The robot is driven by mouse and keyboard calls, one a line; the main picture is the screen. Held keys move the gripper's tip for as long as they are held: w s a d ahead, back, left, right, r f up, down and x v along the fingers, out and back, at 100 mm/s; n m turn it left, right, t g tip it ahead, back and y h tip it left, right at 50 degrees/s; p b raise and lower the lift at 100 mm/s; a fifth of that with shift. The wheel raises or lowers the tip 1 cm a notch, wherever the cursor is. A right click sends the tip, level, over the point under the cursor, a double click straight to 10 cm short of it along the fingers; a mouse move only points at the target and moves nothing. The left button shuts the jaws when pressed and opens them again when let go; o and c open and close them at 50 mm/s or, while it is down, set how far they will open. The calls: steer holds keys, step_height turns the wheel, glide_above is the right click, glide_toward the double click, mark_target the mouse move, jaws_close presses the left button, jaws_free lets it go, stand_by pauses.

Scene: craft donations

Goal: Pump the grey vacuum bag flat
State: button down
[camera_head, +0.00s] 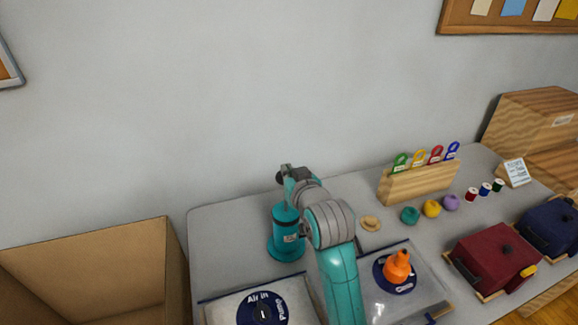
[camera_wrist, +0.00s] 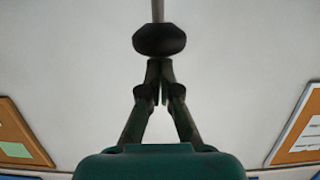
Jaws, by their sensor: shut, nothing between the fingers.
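A teal pump cylinder (camera_head: 286,240) stands upright on the table behind my arm. My gripper (camera_wrist: 160,66) is shut and empty. In the wrist view its closed fingertips are right at a black knob (camera_wrist: 160,40) on a thin rod; I cannot tell whether they touch. In the head view my gripper (camera_head: 283,174) is above the pump, partly hidden by my arm. Two pale, see-through bags lie in front. The left bag (camera_head: 215,314) has a dark blue valve disc and is cut off by the frame. The right bag (camera_head: 420,292) carries an orange cone-shaped nozzle (camera_head: 398,270) on its disc.
A wooden rack (camera_head: 420,184) of coloured tags stands at the back. Small yarn balls (camera_head: 432,208), thread spools (camera_head: 485,189) and a straw-coloured hat (camera_head: 370,223) lie near it. Red (camera_head: 495,258) and navy (camera_head: 548,228) packs sit right. A large open box (camera_head: 150,260) stands left.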

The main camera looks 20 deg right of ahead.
steer(key=shift+f, duration=0.1)
step_height(320, 180, down, 11)
steer(key=shift+r, duration=0.1)
stand_by(0.4)
